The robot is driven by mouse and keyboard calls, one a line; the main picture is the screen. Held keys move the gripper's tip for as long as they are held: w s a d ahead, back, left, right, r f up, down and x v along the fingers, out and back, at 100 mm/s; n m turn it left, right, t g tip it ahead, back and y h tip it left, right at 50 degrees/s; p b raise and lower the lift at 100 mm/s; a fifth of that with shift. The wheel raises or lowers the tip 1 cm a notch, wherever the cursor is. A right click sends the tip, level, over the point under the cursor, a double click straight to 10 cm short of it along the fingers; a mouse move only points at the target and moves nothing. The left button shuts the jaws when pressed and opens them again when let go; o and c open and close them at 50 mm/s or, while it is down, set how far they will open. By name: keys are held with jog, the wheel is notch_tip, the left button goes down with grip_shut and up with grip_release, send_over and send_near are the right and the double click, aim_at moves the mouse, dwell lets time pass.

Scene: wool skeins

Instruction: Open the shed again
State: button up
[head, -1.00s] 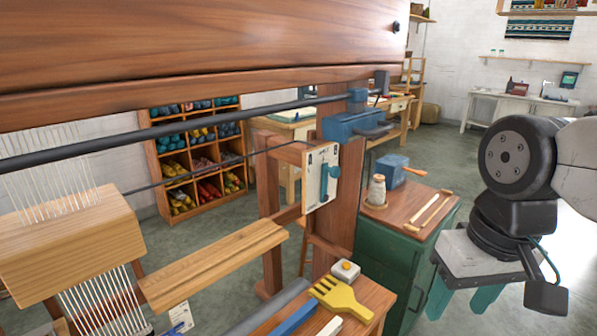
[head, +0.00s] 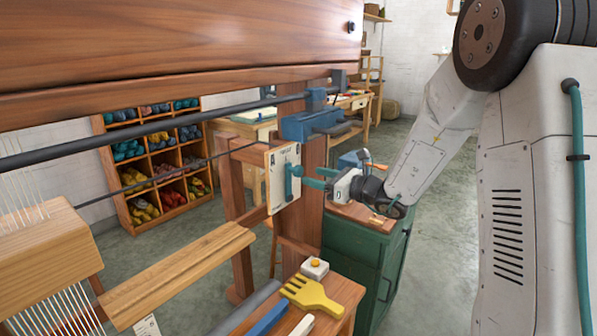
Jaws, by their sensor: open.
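The loom's white plate (head: 274,192) is fixed to a wooden post and carries a teal lever (head: 289,183) with a knob turned toward my arm. The lever stands roughly upright; its markings are too small to read. My gripper (head: 311,177) is open, its teal fingers pointing left at the lever's knob. The fingertips are very close to the knob; I cannot tell whether they touch it or stand around it. White warp threads (head: 58,310) run at the left of the loom, below a light wooden block (head: 45,255).
A green cabinet (head: 345,255) stands below my arm. A wooden ledge (head: 325,292) in front holds a yellow comb (head: 310,294) and a blue-handled tool. A blue clamp-like part (head: 305,124) sits above the plate. Wool shelves (head: 158,165) stand behind.

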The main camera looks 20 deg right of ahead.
aim_at(301, 171)
jog(key=shift+m+t+h, duration=0.3)
jog(key=shift+m+t, duration=0.1)
jog(key=shift+m, duration=0.1)
jog(key=x, duration=0.5)
jog(key=d+x, duration=0.1)
jog(key=x, duration=0.2)
jog(key=shift+w+d+f, duration=0.1)
jog(key=shift+w+f, duration=0.25)
grip_shut()
